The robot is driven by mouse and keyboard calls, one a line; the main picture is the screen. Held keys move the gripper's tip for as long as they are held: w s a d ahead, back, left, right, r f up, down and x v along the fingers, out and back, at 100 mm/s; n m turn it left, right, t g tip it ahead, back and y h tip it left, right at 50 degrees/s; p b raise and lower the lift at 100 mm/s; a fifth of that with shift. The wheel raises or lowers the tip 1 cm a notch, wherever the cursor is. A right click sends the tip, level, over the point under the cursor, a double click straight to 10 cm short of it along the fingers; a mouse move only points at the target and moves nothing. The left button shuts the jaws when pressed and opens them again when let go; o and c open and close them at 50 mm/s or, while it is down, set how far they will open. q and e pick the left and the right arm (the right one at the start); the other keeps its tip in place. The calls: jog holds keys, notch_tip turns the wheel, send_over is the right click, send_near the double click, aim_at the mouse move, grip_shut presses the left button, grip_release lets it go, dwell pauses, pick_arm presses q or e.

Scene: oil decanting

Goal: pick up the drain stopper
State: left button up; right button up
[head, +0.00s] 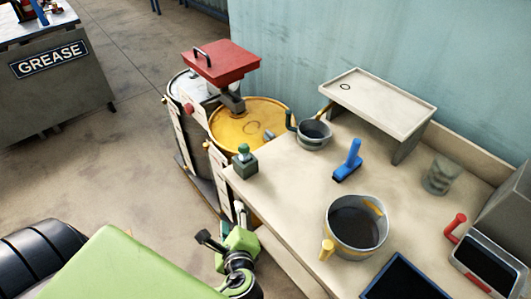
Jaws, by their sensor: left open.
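A small green-knobbed piece (243,149), which looks like the drain stopper, stands upright in a dark square block (244,166) at the near left corner of the workbench. My left gripper (221,222) is open, with its two fingers apart and nothing between them. It is below the block in the picture, beside the bench's left edge, and apart from the stopper. My right gripper is not in view.
The bench (290,185) holds a grey jug (313,134), a blue-handled brush (348,162), a metal bucket (357,246) and a raised tray (380,103). A yellow-topped drum (225,128) and a red-lidded container (222,64) stand beyond its left end. Open floor lies left.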

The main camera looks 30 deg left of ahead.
pick_arm(q)
notch_tip(320, 180, up, 4)
jog(key=f+y, duration=0.1)
jog(key=m+t, duration=0.5)
jog(key=m, duration=0.4)
send_near(244, 153)
jog(key=shift+y, duration=0.4)
jog(key=x, duration=0.2)
jog(key=p+x, duration=0.1)
jog(key=x, duration=0.1)
jog(key=f+p+x, duration=0.1)
jog(key=x, duration=0.1)
jog(key=shift+w+d, duration=0.3)
jog(key=shift+w, duration=0.05)
jog(key=x, duration=0.1)
jog(key=p+x, duration=0.1)
jog(key=x, duration=0.1)
jog(key=p+x, duration=0.1)
jog(key=shift+w+a+r, duration=0.2)
jog(key=shift+a+r, duration=0.15)
jog(key=shift+a, duration=0.05)
jog(key=shift+w+a+f, duration=0.15)
jog(key=shift+w+a, duration=0.05)
jog(key=shift+w, duration=0.15)
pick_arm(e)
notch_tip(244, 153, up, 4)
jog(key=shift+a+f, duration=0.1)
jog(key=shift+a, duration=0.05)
